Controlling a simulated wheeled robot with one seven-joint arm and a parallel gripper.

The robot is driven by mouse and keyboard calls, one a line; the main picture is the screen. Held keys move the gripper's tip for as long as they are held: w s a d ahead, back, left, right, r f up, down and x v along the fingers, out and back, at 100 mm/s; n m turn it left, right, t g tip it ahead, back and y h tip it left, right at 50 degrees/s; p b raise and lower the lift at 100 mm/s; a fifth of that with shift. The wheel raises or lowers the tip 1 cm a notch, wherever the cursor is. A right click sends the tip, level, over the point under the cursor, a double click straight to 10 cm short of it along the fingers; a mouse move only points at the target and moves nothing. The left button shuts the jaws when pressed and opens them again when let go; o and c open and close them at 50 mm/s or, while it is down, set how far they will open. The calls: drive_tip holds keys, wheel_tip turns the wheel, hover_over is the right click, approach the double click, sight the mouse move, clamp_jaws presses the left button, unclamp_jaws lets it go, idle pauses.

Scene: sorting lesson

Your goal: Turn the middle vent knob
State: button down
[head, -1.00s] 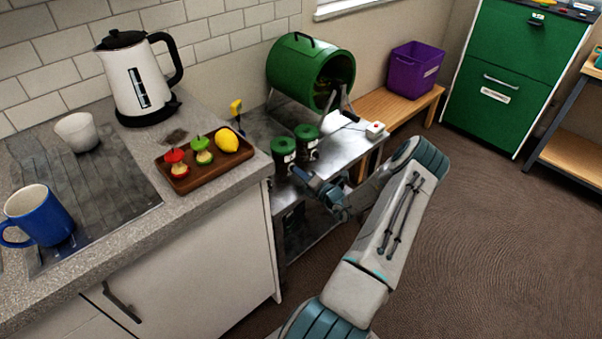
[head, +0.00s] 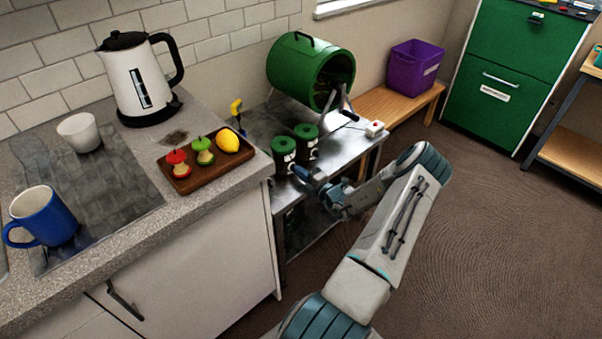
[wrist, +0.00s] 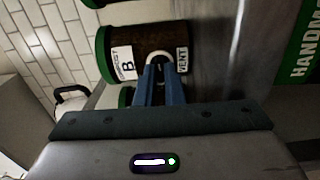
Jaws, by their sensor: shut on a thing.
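In the wrist view, a dark canister (wrist: 140,42) with a green lid lies sideways in the picture. Its white labels show a large "B" and "VENT". A white rounded vent knob (wrist: 158,55) sits on its side, between the labels. My gripper (wrist: 160,68) has its blue fingers shut on this knob, hiding part of it. In the head view, my gripper (head: 302,174) is low in front of two dark green-lidded canisters, one on the left (head: 284,156) and one on the right (head: 308,146). The knob is too small to make out there.
The canisters stand on a metal bench (head: 346,150), below a green drum (head: 300,72). Parts of other green lids (wrist: 95,3) show in the wrist view. The counter to the left holds a wooden tray (head: 190,184) with fruit. Floor to the right is clear.

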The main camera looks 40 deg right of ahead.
drive_tip(key=c, duration=1.5)
unclamp_jaws()
drive_tip(key=shift+c, duration=0.2)
drive_tip(key=shift+s, duration=0.15)
drive_tip(key=s+d, duration=0.1)
drive_tip(key=s, duration=1.2)
drive_tip(key=shift+s, duration=0.3)
drive_tip(key=shift+d, duration=0.1)
